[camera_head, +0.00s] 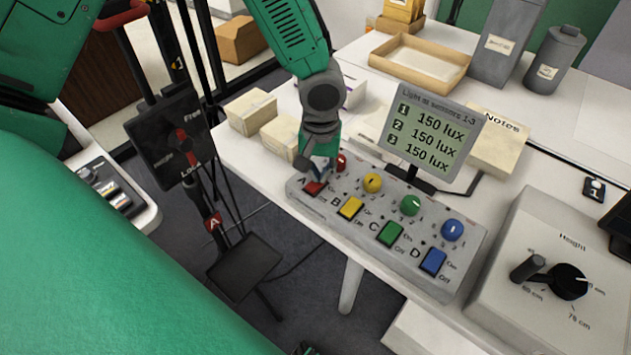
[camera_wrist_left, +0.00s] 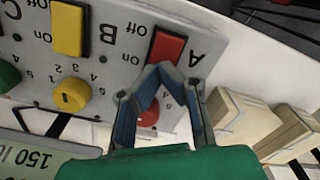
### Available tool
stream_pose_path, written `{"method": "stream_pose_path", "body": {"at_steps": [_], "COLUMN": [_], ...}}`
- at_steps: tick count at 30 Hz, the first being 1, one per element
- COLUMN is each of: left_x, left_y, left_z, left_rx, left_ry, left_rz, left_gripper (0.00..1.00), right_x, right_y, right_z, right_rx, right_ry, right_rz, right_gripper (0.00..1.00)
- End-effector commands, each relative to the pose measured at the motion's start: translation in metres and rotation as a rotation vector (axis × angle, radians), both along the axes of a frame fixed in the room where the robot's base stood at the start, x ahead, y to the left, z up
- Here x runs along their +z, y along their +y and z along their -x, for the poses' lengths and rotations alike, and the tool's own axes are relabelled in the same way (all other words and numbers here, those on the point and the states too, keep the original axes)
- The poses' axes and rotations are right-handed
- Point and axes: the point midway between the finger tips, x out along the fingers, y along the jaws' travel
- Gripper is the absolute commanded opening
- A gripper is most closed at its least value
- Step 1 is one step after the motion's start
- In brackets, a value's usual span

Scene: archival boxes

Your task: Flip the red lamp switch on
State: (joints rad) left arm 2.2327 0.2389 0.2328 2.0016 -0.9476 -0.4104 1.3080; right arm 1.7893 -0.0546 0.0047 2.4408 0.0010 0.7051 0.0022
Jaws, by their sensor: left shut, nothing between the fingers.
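The red rocker switch (camera_head: 315,187), marked A, sits at the left end of a grey control panel (camera_head: 460,273). It also shows in the left wrist view (camera_wrist_left: 167,48), with "Off" and "On" printed beside its two ends. My left gripper (camera_head: 320,170) is shut and empty, pointing down at the switch. In the left wrist view its fingertips (camera_wrist_left: 152,72) meet over the "On" end of the switch; whether they touch it I cannot tell. A red knob (camera_wrist_left: 148,114) lies just behind the fingers. My right gripper is not in view.
Yellow (camera_head: 350,207), green (camera_head: 390,233) and blue (camera_head: 433,261) switches with matching knobs continue along the panel. Behind stands a screen (camera_head: 432,135) reading 150 lux on three lines. Small cartons (camera_head: 251,110) stand left of my gripper. A height-dial box (camera_head: 540,250) is at right.

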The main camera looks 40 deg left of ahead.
Motion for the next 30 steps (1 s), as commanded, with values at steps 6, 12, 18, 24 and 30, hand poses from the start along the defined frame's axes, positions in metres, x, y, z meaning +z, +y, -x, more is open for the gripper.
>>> {"method": "stream_pose_path", "body": {"at_steps": [6,12,18,24,30], "left_x": [-0.001,0.015,0.031,0.047,0.063], "left_y": [0.000,0.000,0.000,0.000,0.000], "left_z": [0.000,0.000,0.000,0.000,0.000], "left_rx": [0.000,0.000,0.001,0.001,0.000], "left_ry": [0.001,0.000,0.000,0.000,0.000], "left_rz": [0.000,0.001,0.000,-0.001,0.000], "left_gripper": [0.00,0.00,0.00,0.00,0.00], "right_x": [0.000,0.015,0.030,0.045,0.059], "right_y": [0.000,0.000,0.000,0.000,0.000], "right_z": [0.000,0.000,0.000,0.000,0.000], "right_rx": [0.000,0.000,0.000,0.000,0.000], "right_ry": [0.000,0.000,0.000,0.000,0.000], "right_rz": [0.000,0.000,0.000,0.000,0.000], "right_gripper": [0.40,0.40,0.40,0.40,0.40]}}
